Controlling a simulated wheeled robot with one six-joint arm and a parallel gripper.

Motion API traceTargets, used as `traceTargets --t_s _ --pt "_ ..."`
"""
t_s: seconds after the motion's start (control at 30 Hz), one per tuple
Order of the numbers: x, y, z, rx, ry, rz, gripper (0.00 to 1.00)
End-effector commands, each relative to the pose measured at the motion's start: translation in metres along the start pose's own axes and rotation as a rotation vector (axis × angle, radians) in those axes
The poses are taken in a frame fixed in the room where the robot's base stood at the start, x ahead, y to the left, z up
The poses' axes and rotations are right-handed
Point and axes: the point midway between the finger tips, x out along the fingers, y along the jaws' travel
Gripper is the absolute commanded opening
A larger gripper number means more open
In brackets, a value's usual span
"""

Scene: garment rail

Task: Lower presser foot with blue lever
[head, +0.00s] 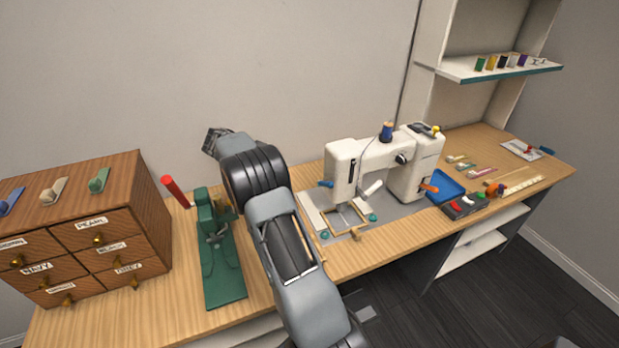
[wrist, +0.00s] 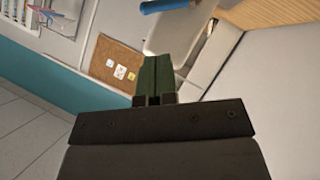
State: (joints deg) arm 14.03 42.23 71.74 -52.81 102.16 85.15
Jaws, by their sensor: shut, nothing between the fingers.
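The white sewing machine (head: 372,160) stands on the table at the right in the head view. Its blue lever (head: 325,184) sticks out from the left end of the machine's head. The presser foot is too small to make out above the wooden hoop (head: 345,219). My gripper (head: 211,140) is raised by the wall, well to the left of the machine and apart from it. In the wrist view its narrow dark green fingers (wrist: 153,78) are together, with nothing between them. A blue bar (wrist: 164,5) shows at the top there; I cannot tell whether it is the lever.
A green press with a red handle (head: 176,191) and a wooden drawer cabinet (head: 92,235) stand at the left. A blue tray (head: 446,187) and small tools lie right of the machine. A shelf (head: 490,68) holds thread spools. A cork board (wrist: 118,62) shows in the wrist view.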

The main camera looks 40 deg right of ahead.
Motion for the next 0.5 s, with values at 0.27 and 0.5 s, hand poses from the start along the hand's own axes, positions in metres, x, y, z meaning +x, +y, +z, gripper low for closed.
traceTargets --t_s 0.27,0.5 --pt "0.035 0.002 -0.002 -0.002 -0.002 0.005 0.00" --pt "0.081 0.002 -0.002 -0.002 -0.002 0.003 0.00"
